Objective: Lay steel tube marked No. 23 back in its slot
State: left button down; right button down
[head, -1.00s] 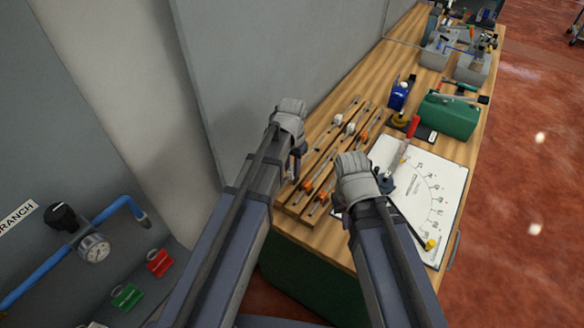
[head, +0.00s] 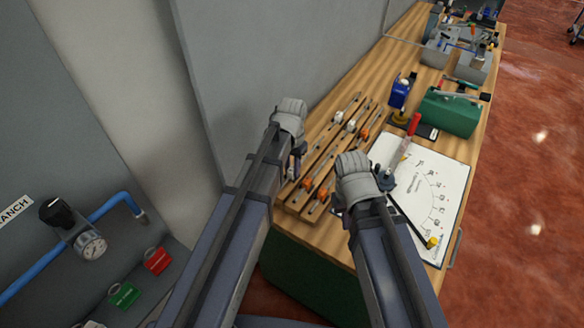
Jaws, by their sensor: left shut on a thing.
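A wooden rack (head: 290,209) with long slots lies on the bench. Several thin steel tubes (head: 345,148) with orange or white collars lie in it. No number can be read on any of them, so I cannot tell which is No. 23. My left gripper (head: 297,160) is low at the rack's left edge, shut on what seems to be a steel tube, mostly hidden by my arm. My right gripper (head: 384,181) is over the near left part of a white dial sheet, right of the rack. Its fingers are too small and dark to tell open from shut.
A green box (head: 450,112) and a blue device (head: 400,92) stand beyond. A grey panel (head: 270,60) borders the bench at left.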

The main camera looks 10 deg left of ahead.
pick_arm(q)
jog(key=shift+f, duration=0.2)
jog(key=c, duration=0.6)
grip_release()
jog(key=shift+o, duration=0.3)
jog(key=shift+r, duration=0.2)
jog(key=shift+r+p, duration=3.4)
jog(key=shift+p, duration=0.05)
jog(key=shift+f, duration=0.1)
